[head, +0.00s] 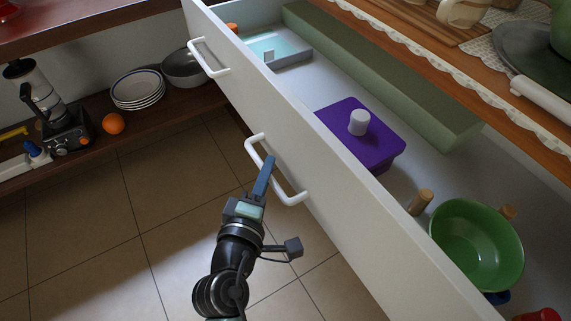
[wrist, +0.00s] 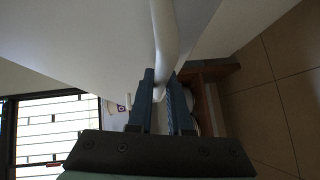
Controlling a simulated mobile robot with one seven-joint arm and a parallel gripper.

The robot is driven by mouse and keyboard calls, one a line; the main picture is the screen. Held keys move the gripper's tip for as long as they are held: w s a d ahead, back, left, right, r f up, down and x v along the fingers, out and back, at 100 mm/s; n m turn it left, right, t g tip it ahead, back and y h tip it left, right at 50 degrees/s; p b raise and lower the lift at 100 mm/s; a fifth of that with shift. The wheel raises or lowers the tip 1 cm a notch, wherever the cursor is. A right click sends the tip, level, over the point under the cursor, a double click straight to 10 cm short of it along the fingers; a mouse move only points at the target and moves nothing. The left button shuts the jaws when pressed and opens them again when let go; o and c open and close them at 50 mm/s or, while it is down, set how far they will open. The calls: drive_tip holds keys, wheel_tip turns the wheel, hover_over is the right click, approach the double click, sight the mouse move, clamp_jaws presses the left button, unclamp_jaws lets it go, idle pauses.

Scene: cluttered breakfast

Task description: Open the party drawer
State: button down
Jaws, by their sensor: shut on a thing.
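The white drawer (head: 330,165) stands pulled out, and its inside shows from above in the head view. It has two white bar handles on its front. My gripper (head: 265,172) is at the nearer handle (head: 292,199), with its blue fingers shut on the bar. In the wrist view the handle (wrist: 164,35) runs down between the two fingertips (wrist: 161,85). The farther handle (head: 203,58) is free. Inside the drawer are a purple lidded box (head: 372,150) with a white knob and a green bowl (head: 476,245) with wooden handles.
A wooden counter with lace trim (head: 440,70) overhangs the drawer's back. A light blue tray (head: 275,50) lies at the drawer's far end. On the left, a low shelf holds stacked plates (head: 138,88), a pot (head: 184,68) and an orange (head: 114,123). Tiled floor (head: 140,225) is clear around my arm.

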drive_tip(key=shift+s+a+b, duration=0.3)
drive_tip(key=shift+s+a, duration=0.5)
drive_tip(key=shift+a, duration=0.3)
drive_tip(key=shift+s+a+b, duration=0.25)
drive_tip(key=shift+s+a, duration=0.5)
drive_tip(key=shift+a, duration=0.3)
drive_tip(key=c, duration=0.8)
unclamp_jaws()
drive_tip(key=shift+c, duration=0.2)
drive_tip(key=s+a+r+p, duration=0.1)
drive_tip(key=s+a+p, duration=0.1)
drive_tip(key=s, duration=1)
drive_tip(key=shift+s+r, duration=0.35)
drive_tip(key=shift+r, duration=0.05)
